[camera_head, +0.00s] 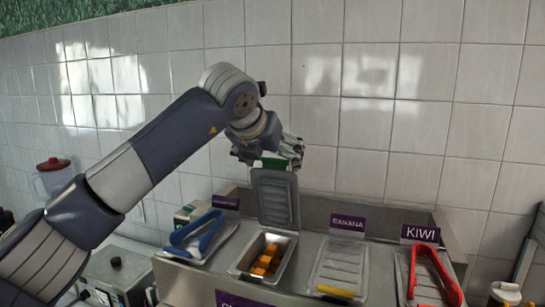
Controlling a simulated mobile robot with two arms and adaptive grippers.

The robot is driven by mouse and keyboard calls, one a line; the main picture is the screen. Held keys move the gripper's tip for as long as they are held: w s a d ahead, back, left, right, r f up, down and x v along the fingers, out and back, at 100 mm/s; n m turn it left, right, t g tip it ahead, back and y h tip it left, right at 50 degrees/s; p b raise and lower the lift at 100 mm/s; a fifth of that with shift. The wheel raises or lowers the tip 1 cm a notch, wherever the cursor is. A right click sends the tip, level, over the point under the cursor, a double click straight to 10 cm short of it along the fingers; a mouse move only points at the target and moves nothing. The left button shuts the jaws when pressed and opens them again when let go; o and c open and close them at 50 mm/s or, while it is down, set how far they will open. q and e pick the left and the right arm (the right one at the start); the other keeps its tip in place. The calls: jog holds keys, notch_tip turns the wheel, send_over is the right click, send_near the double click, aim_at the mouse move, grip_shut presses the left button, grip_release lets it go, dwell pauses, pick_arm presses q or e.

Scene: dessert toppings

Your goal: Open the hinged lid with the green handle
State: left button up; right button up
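The hinged lid (273,197) is a translucent grey panel standing raised, close to upright, at the back of its topping container (243,258). Its green handle (275,163) is at the lid's top edge. Orange cubes (266,261) show inside the uncovered container. My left gripper (286,155) is at the top of the lid, right by the green handle and seeming to touch it. Its fingers partly overlap one another and the handle, so I cannot tell whether they are closed on it. My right gripper is not in view.
A closed lid with a yellow handle (335,291) is right of the open container, under a BANANA sign (347,224). Blue tongs (197,231) lie left; red tongs (435,272) lie right by a KIWI sign (420,233). A tiled wall (420,130) stands close behind.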

pick_arm(q)
jog(key=shift+w+r+p, duration=0.15)
jog(key=shift+r+p, duration=0.2)
jog(key=shift+r, duration=0.2)
jog(key=shift+w+r+p, duration=0.15)
jog(key=shift+r+p, duration=0.2)
jog(key=shift+r, duration=0.15)
jog(key=shift+d+r+p, duration=0.1)
jog(key=shift+r+p, duration=0.8)
jog(key=shift+r, duration=0.4)
jog(key=shift+w+r+p, duration=0.1)
jog(key=shift+r+p, duration=0.6)
jog(key=shift+r, duration=0.15)
jog(key=shift+w+d+r+p, duration=0.1)
jog(key=shift+r+p, duration=0.9)
jog(key=shift+r, duration=0.45)
jog(key=shift+w+d+r+p, duration=0.1)
jog(key=shift+r+p, duration=0.85)
jog(key=shift+r, duration=0.45)
jog(key=v, duration=1.2)
